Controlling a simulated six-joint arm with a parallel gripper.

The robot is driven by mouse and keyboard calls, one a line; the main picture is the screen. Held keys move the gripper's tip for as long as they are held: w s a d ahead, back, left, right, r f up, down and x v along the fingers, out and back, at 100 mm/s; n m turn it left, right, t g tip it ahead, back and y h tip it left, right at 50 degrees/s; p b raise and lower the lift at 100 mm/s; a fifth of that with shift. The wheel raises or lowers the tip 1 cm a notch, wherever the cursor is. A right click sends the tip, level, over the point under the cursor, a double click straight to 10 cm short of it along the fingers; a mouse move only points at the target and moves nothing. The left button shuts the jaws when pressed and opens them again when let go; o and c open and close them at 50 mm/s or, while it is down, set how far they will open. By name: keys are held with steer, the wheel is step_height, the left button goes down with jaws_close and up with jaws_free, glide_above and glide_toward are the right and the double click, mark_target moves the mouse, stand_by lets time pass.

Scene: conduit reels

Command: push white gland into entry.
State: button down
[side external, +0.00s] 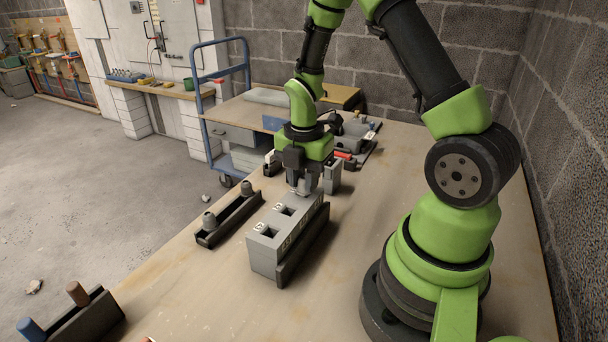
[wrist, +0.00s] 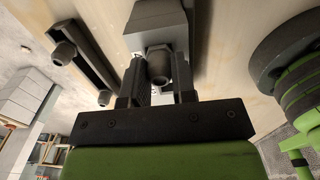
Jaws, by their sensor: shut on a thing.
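My gripper (side external: 304,188) is low over the far end of the grey entry box (side external: 262,252), pointing down. In the wrist view my gripper (wrist: 159,88) has its two dark fingers closed on either side of a gland (wrist: 160,68), which looks grey in this light. The box also shows in the wrist view (wrist: 158,17), just beyond the gland. Two square entries (side external: 268,233) are open on top of the box, nearer the camera. The gland's lower end is hidden, so I cannot tell whether it sits in an entry or only above it.
A dark rack (side external: 229,222) with two grey glands stands left of the box. Another dark rack (side external: 88,325) with blue and brown pegs is at the front left. Grey parts (side external: 357,132) lie behind my gripper.

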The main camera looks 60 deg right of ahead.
stand_by(0.3)
steer(key=c, duration=0.6)
jaws_free()
steer(key=shift+r, duration=3.5)
